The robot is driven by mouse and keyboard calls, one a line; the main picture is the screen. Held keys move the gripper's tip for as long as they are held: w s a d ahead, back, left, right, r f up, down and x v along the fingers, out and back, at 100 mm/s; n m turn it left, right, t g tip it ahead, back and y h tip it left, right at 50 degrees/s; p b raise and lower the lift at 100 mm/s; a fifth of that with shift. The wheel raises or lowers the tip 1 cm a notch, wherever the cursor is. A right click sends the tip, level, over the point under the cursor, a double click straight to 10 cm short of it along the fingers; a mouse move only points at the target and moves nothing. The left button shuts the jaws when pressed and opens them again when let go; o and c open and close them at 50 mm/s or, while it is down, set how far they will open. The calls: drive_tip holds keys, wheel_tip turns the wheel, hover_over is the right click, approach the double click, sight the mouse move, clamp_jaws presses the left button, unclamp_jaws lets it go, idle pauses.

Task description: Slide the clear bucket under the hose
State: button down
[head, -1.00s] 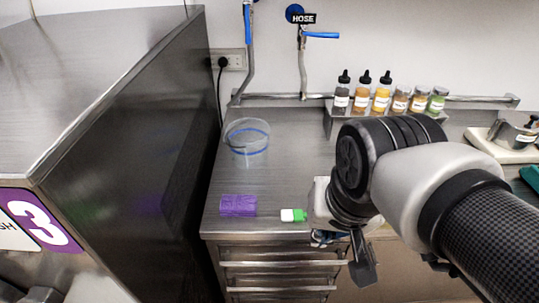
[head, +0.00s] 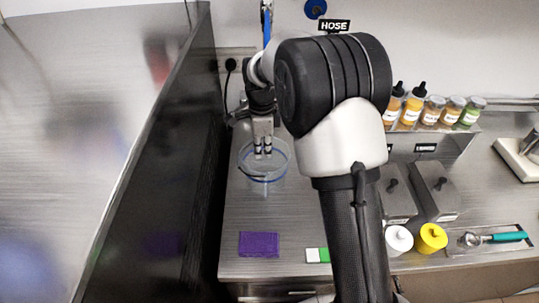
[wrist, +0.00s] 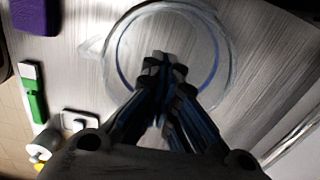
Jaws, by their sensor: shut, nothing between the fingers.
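The clear bucket (head: 266,180) with a blue band stands upright on the steel counter, left of the middle, in the head view. It also shows in the wrist view (wrist: 228,40) as a round clear rim with a blue ring. My gripper (head: 263,152) points down at the bucket, its fingertips over or inside the bucket's opening. In the wrist view the fingers (wrist: 165,62) are together and empty. The hose's blue handle (head: 267,25) or pipe shows on the wall behind; my arm hides most of the hose under the HOSE label (head: 334,26).
A purple block (head: 258,244) and a green-and-white item (head: 317,255) lie near the counter's front edge. Several bottles (head: 432,112) line a rack on the right. White and yellow containers (head: 431,238) stand front right.

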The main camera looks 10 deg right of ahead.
wheel_tip(320, 180, down, 9)
drive_tip(key=b, duration=0.2)
drive_tip(key=shift+b, duration=0.35)
drive_tip(key=d, duration=0.2)
drive_tip(key=d+b, duration=0.1)
drive_tip(key=shift+s+f, duration=0.2)
drive_tip(key=shift+f, duration=0.05)
drive_tip(key=shift+d, duration=0.45)
drive_tip(key=shift+r, duration=0.1)
drive_tip(key=shift+s+d, duration=0.1)
drive_tip(key=shift+d, duration=0.2)
drive_tip(key=d, duration=0.2)
drive_tip(key=d+p, duration=0.1)
drive_tip(key=d, duration=0.1)
drive_tip(key=s+d, duration=0.1)
drive_tip(key=d, duration=0.1)
drive_tip(key=shift+d+p, duration=0.3)
drive_tip(key=shift+d, duration=0.1)
